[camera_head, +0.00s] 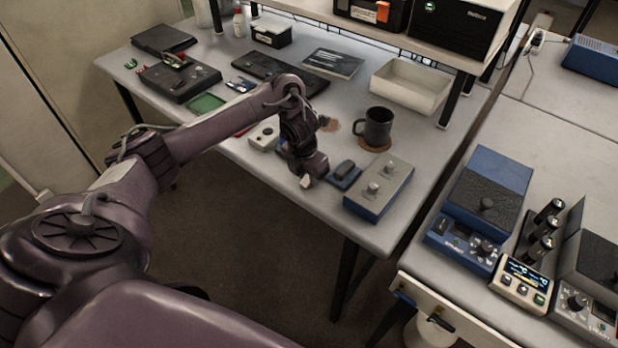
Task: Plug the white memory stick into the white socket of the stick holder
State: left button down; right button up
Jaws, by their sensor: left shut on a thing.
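My left arm reaches in from the left over the front edge of the grey table. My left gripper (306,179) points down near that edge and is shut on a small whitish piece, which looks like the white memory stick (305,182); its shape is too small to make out. Just right of the gripper is a small blue block with a dark top (344,174), perhaps the stick holder. I cannot make out a white socket on it. My right gripper is not in view.
A grey-and-blue box with knobs (378,188) stands right of the gripper. Behind are a dark mug (376,129) on a brown coaster, a cream tray (411,87) and a black keyboard (277,72). A whitish box (264,135) sits left of my wrist.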

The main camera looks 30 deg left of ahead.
pick_arm(q)
jog(key=shift+r, duration=0.1)
notch_tip(320, 180, up, 20)
jog(key=p, duration=0.7)
jog(key=shift+p, duration=0.4)
